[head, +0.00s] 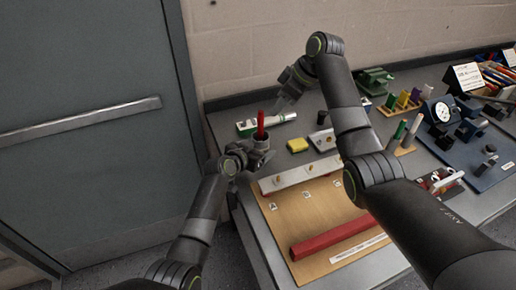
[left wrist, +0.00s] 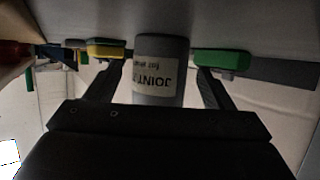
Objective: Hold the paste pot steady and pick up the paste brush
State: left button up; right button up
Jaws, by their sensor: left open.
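The paste pot (left wrist: 158,72) is a grey cylinder with a printed paper label, seen upside down in the left wrist view. It stands between the fingers of my left gripper (left wrist: 160,88), which is open with a gap on each side. In the head view my left gripper (head: 256,160) is at the pot (head: 262,143), near the table's left edge. The paste brush (head: 260,121) shows as a red handle standing up from the pot; its lower end is hidden. My right gripper (head: 283,98) is above and to the right of the brush, apart from it. Its finger opening is unclear.
A green and white item (head: 283,117) lies behind the pot. A yellow block (head: 298,145) is to its right. A wooden board (head: 283,215) with a white bar (head: 300,174) and a red tube (head: 333,237) lies in front. Racks and tools fill the table's right side.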

pick_arm(q)
jog(key=shift+w+d+f, duration=0.15)
jog(key=shift+w, duration=0.15)
jog(key=c, duration=1.2)
